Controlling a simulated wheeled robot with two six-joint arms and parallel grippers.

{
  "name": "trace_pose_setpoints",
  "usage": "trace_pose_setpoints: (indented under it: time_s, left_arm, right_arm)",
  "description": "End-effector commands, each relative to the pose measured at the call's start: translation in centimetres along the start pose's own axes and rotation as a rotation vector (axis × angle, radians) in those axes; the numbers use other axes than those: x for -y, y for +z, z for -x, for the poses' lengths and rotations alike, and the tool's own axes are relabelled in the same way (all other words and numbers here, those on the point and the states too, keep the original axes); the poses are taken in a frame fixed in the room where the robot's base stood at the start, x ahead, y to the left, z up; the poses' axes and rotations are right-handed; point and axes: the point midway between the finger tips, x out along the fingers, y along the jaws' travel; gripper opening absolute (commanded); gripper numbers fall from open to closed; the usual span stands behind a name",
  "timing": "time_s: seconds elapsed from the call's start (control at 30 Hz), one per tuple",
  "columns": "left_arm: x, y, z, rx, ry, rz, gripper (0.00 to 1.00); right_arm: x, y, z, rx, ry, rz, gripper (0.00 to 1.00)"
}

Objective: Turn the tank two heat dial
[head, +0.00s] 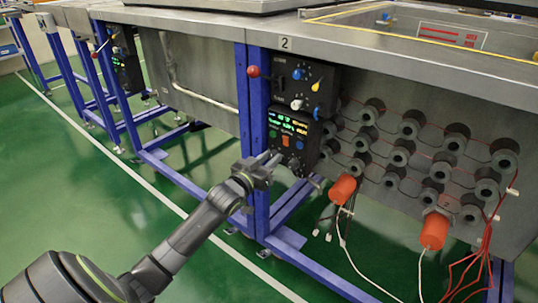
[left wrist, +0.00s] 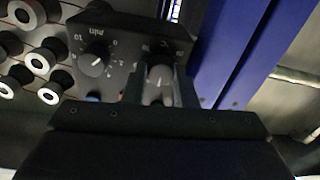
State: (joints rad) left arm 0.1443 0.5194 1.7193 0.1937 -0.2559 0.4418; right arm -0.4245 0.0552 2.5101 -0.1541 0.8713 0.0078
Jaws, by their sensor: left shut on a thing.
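The tank two control box (head: 299,131) is black with a lit display and hangs under the metal counter, below the plate marked 2 (head: 286,43). My left gripper (head: 277,160) reaches its lower part from the left in the head view. In the left wrist view, the fingers (left wrist: 160,86) are shut on the heat dial (left wrist: 159,75), a round knob with a pale pointer line beside a °C scale. A second dial (left wrist: 95,62), marked min, is to its left and free. In the head view the gripper and box hide the heat dial. My right gripper is not in view.
An upper black box (head: 300,80) with coloured knobs sits above. A blue post (head: 257,140) stands close beside the gripper. Several round fittings (head: 411,128) and orange plugs (head: 343,188) with loose wires are to the right. The green floor (head: 200,155) is open at left.

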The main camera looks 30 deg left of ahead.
Motion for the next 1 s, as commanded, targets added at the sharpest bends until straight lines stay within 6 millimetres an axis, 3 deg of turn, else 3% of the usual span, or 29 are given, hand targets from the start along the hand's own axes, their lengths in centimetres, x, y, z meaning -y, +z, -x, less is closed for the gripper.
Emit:
trace_pose_setpoints:
  time_s: [0.5,1.0]
  left_arm:
    - [0.04,0.28,0.03,-0.016,0.012,-0.375,0.03]
    - [0.03,0.23,0.04,-0.020,0.015,-0.470,0.03]
  right_arm:
    - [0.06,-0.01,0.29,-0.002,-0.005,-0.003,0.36]
    - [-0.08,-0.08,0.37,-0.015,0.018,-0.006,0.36]
